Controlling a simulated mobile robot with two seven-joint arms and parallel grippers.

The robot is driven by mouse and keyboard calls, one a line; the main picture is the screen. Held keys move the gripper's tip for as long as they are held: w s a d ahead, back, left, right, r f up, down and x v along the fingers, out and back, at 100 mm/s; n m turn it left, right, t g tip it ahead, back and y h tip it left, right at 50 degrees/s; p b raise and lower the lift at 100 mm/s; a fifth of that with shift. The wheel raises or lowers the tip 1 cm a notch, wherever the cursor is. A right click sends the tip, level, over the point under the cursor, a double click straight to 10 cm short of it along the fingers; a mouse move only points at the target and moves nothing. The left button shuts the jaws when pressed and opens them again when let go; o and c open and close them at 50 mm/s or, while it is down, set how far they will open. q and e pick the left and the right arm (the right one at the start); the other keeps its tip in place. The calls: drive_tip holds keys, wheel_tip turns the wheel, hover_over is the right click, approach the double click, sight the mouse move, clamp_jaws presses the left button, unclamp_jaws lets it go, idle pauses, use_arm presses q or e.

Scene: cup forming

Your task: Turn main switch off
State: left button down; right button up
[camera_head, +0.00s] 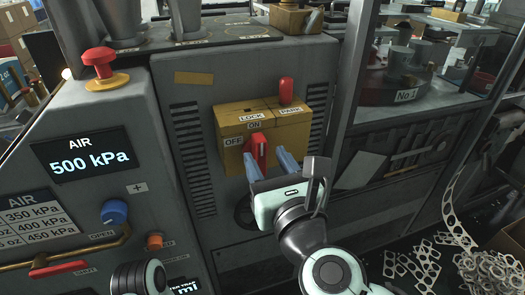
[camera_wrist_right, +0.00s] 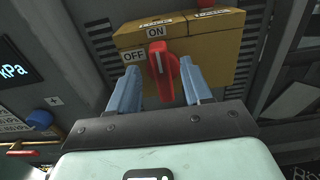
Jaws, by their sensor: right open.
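The main switch is a red rotary handle (camera_head: 257,151) on the front of a yellow box (camera_head: 288,132) on the grey machine. The box carries OFF, ON, LOCK and PARK labels. The handle stands nearly upright, its upper end under the ON label; OFF is to its left. My right gripper (camera_head: 268,162) is open in front of the box. In the right wrist view its two blue-grey fingers (camera_wrist_right: 160,82) stand on either side of the red handle (camera_wrist_right: 161,70), with visible gaps. I cannot tell whether the fingertips touch the box. My left gripper is not in view.
A red peg (camera_head: 286,90) stands on the box near PARK. To the left are a red mushroom button (camera_head: 99,60), an air display (camera_head: 83,150) reading 500 kPa, a blue knob (camera_head: 114,212) and a red-handled lever (camera_head: 59,267). A grey frame post (camera_head: 352,85) rises at right.

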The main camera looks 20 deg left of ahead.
sight(262, 152)
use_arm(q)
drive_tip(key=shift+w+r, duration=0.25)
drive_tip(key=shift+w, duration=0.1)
use_arm(e)
drive_tip(key=shift+x, duration=1.5)
clamp_jaws()
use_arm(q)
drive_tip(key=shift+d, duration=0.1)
